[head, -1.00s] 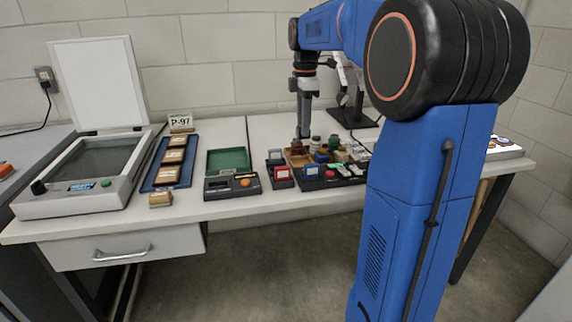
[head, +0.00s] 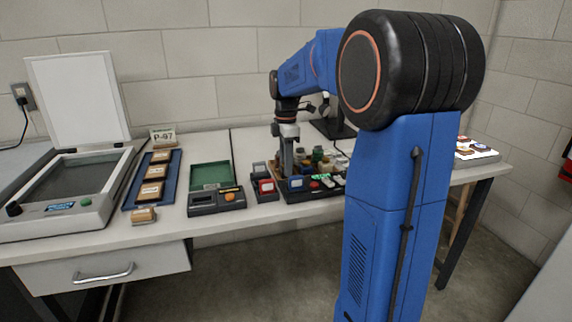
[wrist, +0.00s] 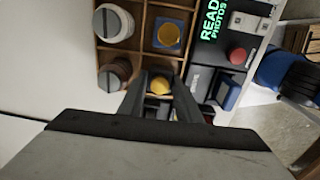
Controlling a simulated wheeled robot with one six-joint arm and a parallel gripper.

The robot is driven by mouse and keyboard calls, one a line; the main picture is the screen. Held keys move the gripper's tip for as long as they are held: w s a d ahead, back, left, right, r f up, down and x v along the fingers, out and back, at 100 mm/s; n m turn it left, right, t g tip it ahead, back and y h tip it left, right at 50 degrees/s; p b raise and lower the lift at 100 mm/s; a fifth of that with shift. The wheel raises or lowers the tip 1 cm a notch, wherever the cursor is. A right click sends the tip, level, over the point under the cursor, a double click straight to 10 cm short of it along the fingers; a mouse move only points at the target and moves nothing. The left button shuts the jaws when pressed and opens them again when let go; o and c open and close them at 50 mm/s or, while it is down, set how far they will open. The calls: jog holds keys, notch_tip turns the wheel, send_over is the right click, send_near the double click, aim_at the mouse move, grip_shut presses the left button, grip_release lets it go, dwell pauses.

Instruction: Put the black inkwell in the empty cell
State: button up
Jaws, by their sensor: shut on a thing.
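My gripper (head: 287,172) points down at the front left part of the wooden compartment tray in the head view. In the wrist view my gripper (wrist: 160,80) has its two fingers closed on a small dark thing with a yellow round top, which I take for the black inkwell (wrist: 160,87). It is over or in a cell of the wooden tray (wrist: 142,22); its height above the cell floor cannot be told. Neighbouring cells hold two pale-capped bottles (wrist: 115,22) and a blue inkwell (wrist: 169,36) with a yellow top. No cell shows clearly as empty.
A black panel with a lit green sign (wrist: 211,18) and a red button (wrist: 237,55) adjoins the tray.

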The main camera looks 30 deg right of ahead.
jog(key=shift+f, duration=0.1)
jog(key=o, duration=0.8)
notch_tip(320, 180, up, 12)
jog(key=shift+r, duration=0.15)
